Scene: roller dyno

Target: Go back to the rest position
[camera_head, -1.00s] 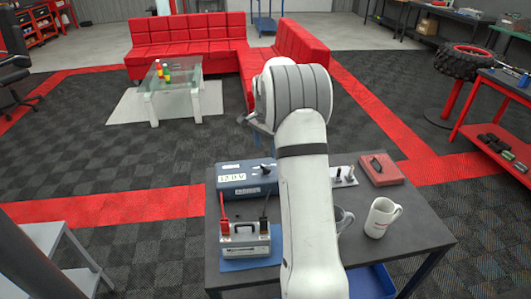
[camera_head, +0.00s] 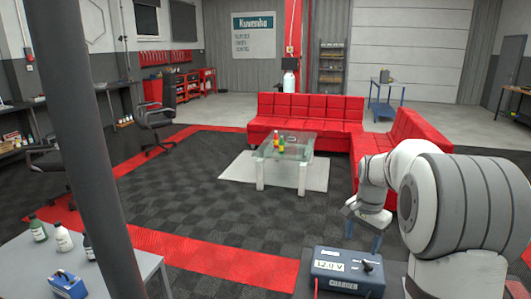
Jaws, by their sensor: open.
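My gripper (camera_head: 367,214) is on the right of the head view, at the end of my white and grey arm. It is small and partly dark, held in the air with the sofa and floor behind it. Its fingers are apart and nothing shows between them. A blue charger box (camera_head: 343,270) with a 12.0 V label sits on the dark table below it, apart from the gripper. My arm hides part of that table, and the rest is out of frame.
A grey table (camera_head: 150,266) with bottles (camera_head: 63,239) and a small blue box (camera_head: 68,284) stands at lower left behind a dark post (camera_head: 90,150). A glass table (camera_head: 285,150) and red sofa (camera_head: 305,107) stand farther back. Checkered floor (camera_head: 215,220) between is clear.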

